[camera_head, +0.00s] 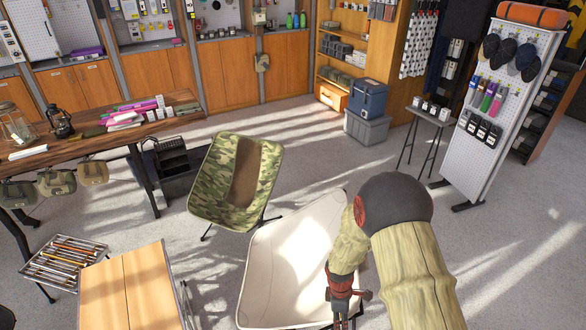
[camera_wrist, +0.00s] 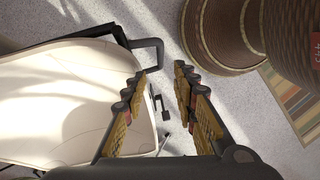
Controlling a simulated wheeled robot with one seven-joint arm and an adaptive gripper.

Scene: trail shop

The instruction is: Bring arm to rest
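My arm reaches in from the lower right of the head view, its forearm bent down over the floor beside a white camp chair (camera_head: 290,262). My gripper (camera_head: 342,318) points down at the chair's right side, its tips near the frame's bottom edge. In the wrist view my gripper (camera_wrist: 161,76) has its two fingers spread with nothing between them. The white seat (camera_wrist: 65,100) fills the left of that view. Floor and a small dark and metal part of what looks like the chair's frame show between the fingers.
A camouflage chair (camera_head: 238,180) stands behind the white one. A wooden-topped table (camera_head: 130,290) is at lower left, beside a rack of stakes (camera_head: 65,262). A pegboard stand (camera_head: 500,110) and small side table (camera_head: 431,113) are at right. Floor between is open.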

